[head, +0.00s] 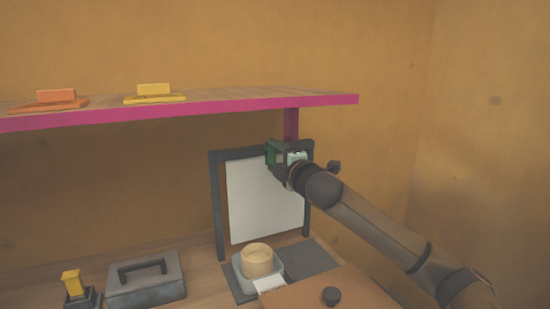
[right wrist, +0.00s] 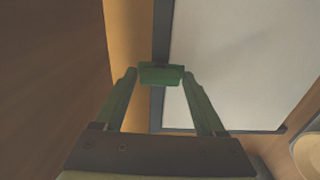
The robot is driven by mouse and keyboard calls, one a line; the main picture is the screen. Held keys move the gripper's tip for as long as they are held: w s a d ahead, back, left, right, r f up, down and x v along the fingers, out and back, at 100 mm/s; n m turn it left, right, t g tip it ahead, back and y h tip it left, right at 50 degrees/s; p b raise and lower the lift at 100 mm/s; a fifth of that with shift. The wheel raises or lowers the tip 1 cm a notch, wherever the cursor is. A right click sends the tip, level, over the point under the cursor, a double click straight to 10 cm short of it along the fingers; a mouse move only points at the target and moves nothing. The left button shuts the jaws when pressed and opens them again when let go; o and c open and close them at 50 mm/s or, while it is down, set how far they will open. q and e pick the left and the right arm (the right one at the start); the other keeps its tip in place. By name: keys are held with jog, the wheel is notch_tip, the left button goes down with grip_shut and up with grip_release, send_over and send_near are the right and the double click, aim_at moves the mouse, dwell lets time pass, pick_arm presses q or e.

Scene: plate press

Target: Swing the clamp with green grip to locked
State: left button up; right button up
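The clamp's green grip (right wrist: 161,74) shows in the right wrist view as a short block at the edge of the dark frame and white panel. My right gripper (right wrist: 160,76) has one finger at each end of the block, both seeming to touch it, so it looks shut on the grip. In the head view my right gripper (head: 279,154) is at the upper right of the dark upright frame (head: 215,190), below the shelf. It hides most of the clamp there, and I cannot make out the lever's angle. My left gripper is not in view.
A magenta-edged shelf (head: 230,103) runs just above my right gripper and carries orange (head: 56,97) and yellow (head: 154,92) pieces. Below are a round tan cup (head: 257,260), a grey handled box (head: 146,285) and a yellow-handled item (head: 72,283). Free wall lies to the right.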

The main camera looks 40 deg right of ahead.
jog(key=shift+o, duration=1.1)
jog(key=shift+s+a+f+b, duration=0.15)
jog(key=shift+s+b, duration=0.15)
jog(key=shift+s, duration=0.3)
pick_arm(q)
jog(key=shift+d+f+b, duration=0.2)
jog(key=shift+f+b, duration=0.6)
jog(key=shift+b, duration=0.3)
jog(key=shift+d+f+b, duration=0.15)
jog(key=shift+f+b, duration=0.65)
jog(key=shift+b, duration=0.25)
pick_arm(e)
jog(key=v, duration=1.1)
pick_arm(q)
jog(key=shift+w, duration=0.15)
pick_arm(e)
jog(key=shift+s, duration=0.1)
jog(key=shift+s, duration=0.1)
